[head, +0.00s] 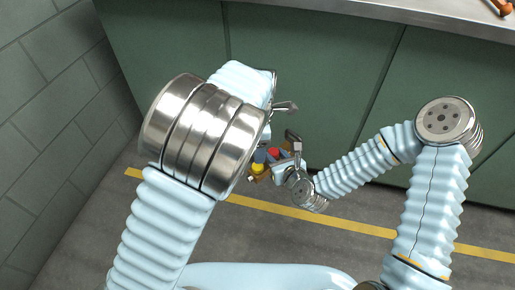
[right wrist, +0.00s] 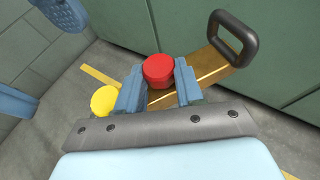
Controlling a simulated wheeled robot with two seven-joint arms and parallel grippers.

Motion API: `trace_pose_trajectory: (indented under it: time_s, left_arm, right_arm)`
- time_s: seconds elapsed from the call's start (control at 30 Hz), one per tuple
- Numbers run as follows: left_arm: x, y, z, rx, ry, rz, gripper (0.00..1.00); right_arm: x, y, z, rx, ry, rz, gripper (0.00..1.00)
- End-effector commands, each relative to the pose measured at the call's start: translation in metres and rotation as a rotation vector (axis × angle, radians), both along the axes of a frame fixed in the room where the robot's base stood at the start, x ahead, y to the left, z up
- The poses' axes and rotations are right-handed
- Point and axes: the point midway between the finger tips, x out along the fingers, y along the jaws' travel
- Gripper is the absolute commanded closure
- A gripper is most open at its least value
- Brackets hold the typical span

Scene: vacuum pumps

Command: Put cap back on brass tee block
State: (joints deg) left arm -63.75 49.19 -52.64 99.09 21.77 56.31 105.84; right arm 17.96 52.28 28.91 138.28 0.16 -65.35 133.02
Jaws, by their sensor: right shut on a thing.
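A red cap (right wrist: 158,70) sits between the two blue fingers of my right gripper (right wrist: 159,82), which is shut on it. A brass-coloured piece (right wrist: 200,78) lies just beyond the fingers; it looks like the brass tee block, but the fingers and cap hide part of it. I cannot tell whether the cap touches it. In the head view the red cap (head: 274,153) is small, beside my right gripper (head: 267,157). My left gripper (head: 284,106) is above, largely hidden by its own arm, and its jaws are unclear.
A yellow cap-like round part (right wrist: 104,100) is left of my right gripper. A dark loop handle (right wrist: 235,40) rises beyond the brass piece. Green cabinet fronts (head: 310,70) stand behind, under a grey counter edge (head: 400,15). A yellow line (head: 350,225) crosses the grey floor.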

Motion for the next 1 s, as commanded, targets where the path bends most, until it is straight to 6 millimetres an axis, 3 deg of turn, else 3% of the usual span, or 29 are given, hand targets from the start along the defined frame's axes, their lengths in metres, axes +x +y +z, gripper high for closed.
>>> trace_pose_trajectory:
  time_s: [0.27, 0.7, 1.0]
  left_arm:
    - [0.0, 0.0, -0.006, 0.0, 0.0, -0.001, 0.4]
    - [-0.001, 0.001, -0.068, 0.001, 0.002, -0.001, 0.4]
    - [0.0, 0.001, -0.081, 0.0, 0.0, -0.001, 0.4]
  right_arm:
    - [0.0, 0.0, 0.001, 0.001, -0.002, 0.0, 1.0]
    - [0.0, 0.0, 0.001, 0.001, -0.002, 0.0, 1.0]
    - [0.0, 0.0, 0.001, 0.001, -0.002, 0.0, 1.0]
